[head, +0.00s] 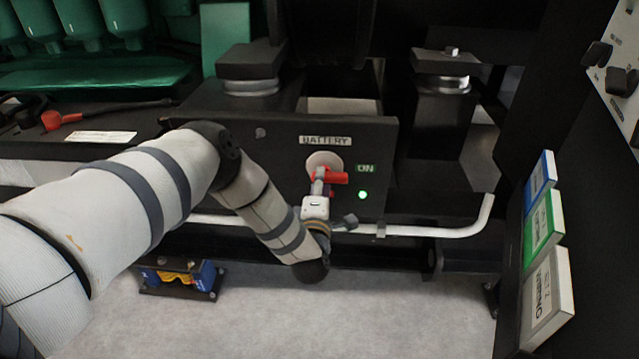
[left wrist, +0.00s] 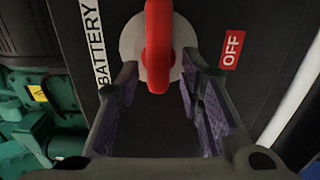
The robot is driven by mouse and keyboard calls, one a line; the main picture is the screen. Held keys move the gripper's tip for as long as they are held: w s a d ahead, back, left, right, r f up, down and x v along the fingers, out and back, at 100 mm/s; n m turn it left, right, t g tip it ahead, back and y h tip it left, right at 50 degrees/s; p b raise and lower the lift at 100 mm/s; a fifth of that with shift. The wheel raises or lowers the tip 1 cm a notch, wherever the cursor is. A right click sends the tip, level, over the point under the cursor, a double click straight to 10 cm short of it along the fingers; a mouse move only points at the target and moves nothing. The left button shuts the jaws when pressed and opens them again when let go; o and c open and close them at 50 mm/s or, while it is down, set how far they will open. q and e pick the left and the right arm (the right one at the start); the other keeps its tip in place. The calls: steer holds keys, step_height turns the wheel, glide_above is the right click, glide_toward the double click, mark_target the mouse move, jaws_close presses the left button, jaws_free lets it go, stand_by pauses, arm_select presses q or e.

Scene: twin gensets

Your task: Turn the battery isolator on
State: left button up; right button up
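The battery isolator is a red handle (head: 335,178) on a round pale plate (head: 324,160), on the dark panel under the BATTERY label (head: 325,141). The handle lies level, pointing right towards the ON label (head: 366,169). A green lamp (head: 363,195) below that label is lit. My left gripper (head: 319,178) is at the handle, partly covering it. In the left wrist view, my left gripper (left wrist: 158,82) is open, with a finger on each side of the handle (left wrist: 158,48) and gaps on both sides. The OFF label (left wrist: 232,48) shows there. My right gripper is out of view.
A white pipe (head: 440,231) runs across below the panel and bends up at the right. Black mounts (head: 441,95) stand behind. A blue and yellow battery-like unit (head: 181,277) sits on the floor at left. Coloured boxes (head: 547,290) line the right wall.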

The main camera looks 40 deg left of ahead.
arm_select(q)
steer(key=v, duration=1.2)
steer(key=s+d+f+m+g+h+p, duration=0.25)
steer(key=s+d+f+m+h, duration=0.2)
steer(key=s+d+m, duration=0.25)
steer(key=s+d+f+m+g+h+p, duration=0.1)
steer(key=s+d+f+m+g+h, duration=0.3)
steer(key=s+d+m+h, duration=0.25)
steer(key=s+a+r+m+g+p, duration=0.1)
steer(key=s+a+m+g, duration=0.1)
steer(key=s, duration=0.7)
steer(key=s+a+r+m+g+y+p, duration=0.1)
steer(key=s+m+g, duration=0.4)
steer(key=s, duration=0.4)
steer(key=s+a+r+m+g+p, duration=0.1)
steer(key=s+a+m+g, duration=0.1)
steer(key=s, duration=0.7)
steer(key=shift+s+a+m+g+y, duration=0.4)
steer(key=shift+m+g, duration=0.35)
steer(key=shift+g, duration=0.4)
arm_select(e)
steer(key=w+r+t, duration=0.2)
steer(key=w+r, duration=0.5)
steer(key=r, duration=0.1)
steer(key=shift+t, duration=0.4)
